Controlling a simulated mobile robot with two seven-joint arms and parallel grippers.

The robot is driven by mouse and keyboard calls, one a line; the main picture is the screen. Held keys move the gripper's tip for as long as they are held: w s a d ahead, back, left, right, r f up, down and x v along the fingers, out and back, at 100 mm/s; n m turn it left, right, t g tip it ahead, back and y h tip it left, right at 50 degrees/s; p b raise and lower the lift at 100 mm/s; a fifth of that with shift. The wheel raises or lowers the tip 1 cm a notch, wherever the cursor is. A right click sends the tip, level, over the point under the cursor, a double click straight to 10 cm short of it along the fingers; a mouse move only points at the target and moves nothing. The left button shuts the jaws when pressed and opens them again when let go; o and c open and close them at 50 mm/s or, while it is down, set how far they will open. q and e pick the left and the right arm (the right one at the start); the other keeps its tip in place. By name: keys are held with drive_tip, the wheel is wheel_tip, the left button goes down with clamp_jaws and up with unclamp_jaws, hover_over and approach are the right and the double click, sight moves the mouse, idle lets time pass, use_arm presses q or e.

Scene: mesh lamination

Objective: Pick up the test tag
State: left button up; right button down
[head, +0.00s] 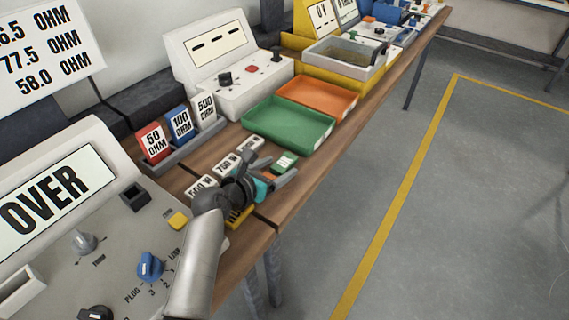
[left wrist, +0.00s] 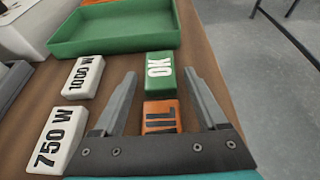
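Two tags lie on the wooden bench. One is a green block marked OK (left wrist: 160,71), which also shows in the head view (head: 285,161). The other is an orange block (left wrist: 160,117), its lettering partly hidden by my gripper's base and seeming to end in "IL". My left gripper (head: 278,169) is open above the bench, its fingers (left wrist: 161,76) spread to either side of the tags in the left wrist view. Nothing is held. I cannot tell the height of the fingers over the tags. My right gripper is not in view.
White blocks marked 1000 W (left wrist: 83,77) and 750 W (left wrist: 56,139) lie left of the tags. A green tray (head: 289,126) and an orange tray (head: 318,97) stand behind. Red, blue and white OHM blocks (head: 180,123) stand in a rack. The bench edge is close on the right.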

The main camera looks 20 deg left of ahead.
use_arm(q)
clamp_jaws()
idle(0.4)
